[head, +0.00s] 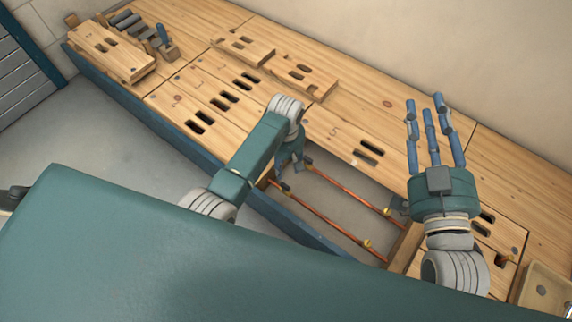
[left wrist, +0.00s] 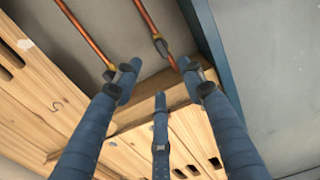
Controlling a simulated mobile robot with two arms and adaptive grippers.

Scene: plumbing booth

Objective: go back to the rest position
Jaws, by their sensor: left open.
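The wooden bench (head: 325,118) has several slots and a blue front edge (head: 190,147). Raised wooden blocks (head: 300,75) stand at the back. Grey floor lies in front.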

